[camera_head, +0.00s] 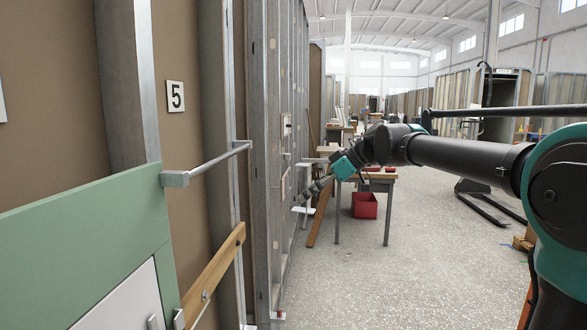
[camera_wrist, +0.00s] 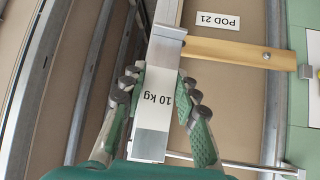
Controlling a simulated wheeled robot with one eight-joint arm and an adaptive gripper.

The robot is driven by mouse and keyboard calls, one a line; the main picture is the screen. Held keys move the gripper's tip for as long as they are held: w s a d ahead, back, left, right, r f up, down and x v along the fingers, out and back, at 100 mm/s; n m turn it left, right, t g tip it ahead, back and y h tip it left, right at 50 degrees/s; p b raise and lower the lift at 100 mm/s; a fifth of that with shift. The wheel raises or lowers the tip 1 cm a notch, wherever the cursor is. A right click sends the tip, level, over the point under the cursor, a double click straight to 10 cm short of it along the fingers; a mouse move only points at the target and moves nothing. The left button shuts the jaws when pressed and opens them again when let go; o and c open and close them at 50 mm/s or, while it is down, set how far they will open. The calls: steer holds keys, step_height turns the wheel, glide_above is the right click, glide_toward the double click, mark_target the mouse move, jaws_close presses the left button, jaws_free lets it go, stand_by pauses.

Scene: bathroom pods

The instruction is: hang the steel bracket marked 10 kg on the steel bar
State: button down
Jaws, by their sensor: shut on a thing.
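The steel bracket marked 10 kg (camera_wrist: 151,140) is between the fingers of my gripper (camera_wrist: 160,90) in the wrist view. The fingers are shut on it from both sides, and its label reads upside down there. In the head view my gripper (camera_head: 316,188) is beyond and to the right of the steel bar; the bracket's outline is too small to tell there. The steel bar (camera_head: 212,163) stands out level from the wall frame below a 5 sign. It also shows at the lower right of the wrist view (camera_wrist: 232,164), apart from the bracket.
A wooden strip (camera_head: 212,275) with a bolt is below the bar, beside a green panel (camera_head: 90,225). Metal studs (camera_head: 268,120) line the wall. A workbench (camera_head: 378,180) with a red bin (camera_head: 364,206) stands beyond my arm. The floor (camera_head: 350,285) in front is clear.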

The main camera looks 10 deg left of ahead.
steer(key=s+a+r+n+g, duration=0.2)
steer(key=s+r, duration=0.7)
steer(key=shift+a, duration=0.3)
steer(key=shift+d, duration=0.15)
steer(key=shift+r, duration=0.1)
steer(key=s+a+f, duration=0.1)
steer(key=a+f, duration=0.2)
steer(key=a, duration=1)
steer(key=shift+s+a, duration=0.3)
steer(key=shift+a, duration=0.1)
stand_by(0.4)
